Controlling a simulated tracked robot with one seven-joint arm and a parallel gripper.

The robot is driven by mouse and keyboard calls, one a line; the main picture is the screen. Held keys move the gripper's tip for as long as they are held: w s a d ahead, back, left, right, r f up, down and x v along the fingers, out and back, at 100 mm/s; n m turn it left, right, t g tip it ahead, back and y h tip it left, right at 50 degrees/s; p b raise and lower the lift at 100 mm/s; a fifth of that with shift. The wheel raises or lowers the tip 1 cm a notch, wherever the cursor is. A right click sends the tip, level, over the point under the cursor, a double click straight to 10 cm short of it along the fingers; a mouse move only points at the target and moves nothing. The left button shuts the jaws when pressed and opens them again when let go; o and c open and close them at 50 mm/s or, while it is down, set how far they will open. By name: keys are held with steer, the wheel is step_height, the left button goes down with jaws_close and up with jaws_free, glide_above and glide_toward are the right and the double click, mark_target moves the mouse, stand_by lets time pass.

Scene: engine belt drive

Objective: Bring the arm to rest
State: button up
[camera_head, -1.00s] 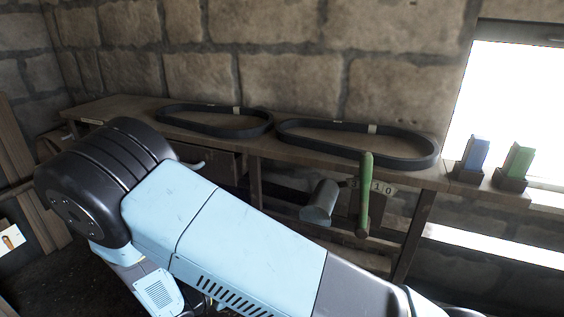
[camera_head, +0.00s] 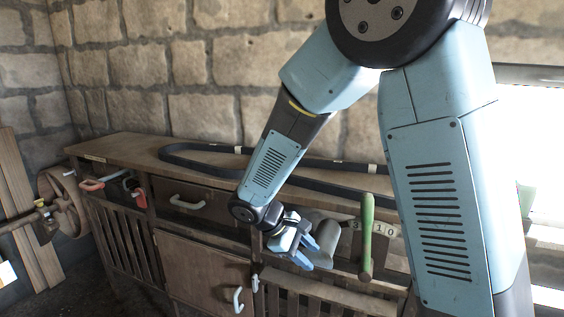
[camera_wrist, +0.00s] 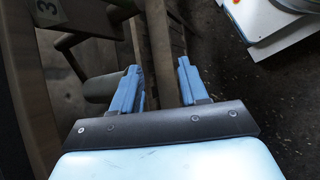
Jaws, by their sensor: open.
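My gripper (camera_head: 306,252) is open and empty in the head view, in front of the workbench (camera_head: 140,149) and just left of the grey cylinder of a vise-like fixture. My arm is folded, with its elbow high at the upper right and the forearm slanting down to the left. In the wrist view my gripper (camera_wrist: 160,85) shows two blue fingers apart with nothing between them. The grey cylinder (camera_wrist: 100,86) shows left of the fingers there; I cannot tell whether they touch.
Two black belts lie on the bench, the left belt (camera_head: 200,168) partly behind my forearm. A green upright handle (camera_head: 366,235) stands right of my gripper. Drawers with a pale handle (camera_head: 187,203) and red-handled items (camera_head: 92,185) are at left. A wheel (camera_head: 65,200) stands far left.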

steer(key=s+d+r+m+t+y, duration=0.2)
steer(key=s+d+r+m+y, duration=0.2)
steer(key=r, duration=0.6)
steer(key=s+d+r+m+t+y, duration=0.2)
steer(key=s+d+r+m+y, duration=0.1)
steer(key=s+d+r+m, duration=0.5)
steer(key=s+d+r, duration=0.1)
steer(key=s+d, duration=0.2)
steer(key=d, duration=0.2)
steer(key=shift+d+r+t+y, duration=0.2)
steer(key=shift+r+t+y, duration=0.1)
steer(key=shift+r+y, duration=0.1)
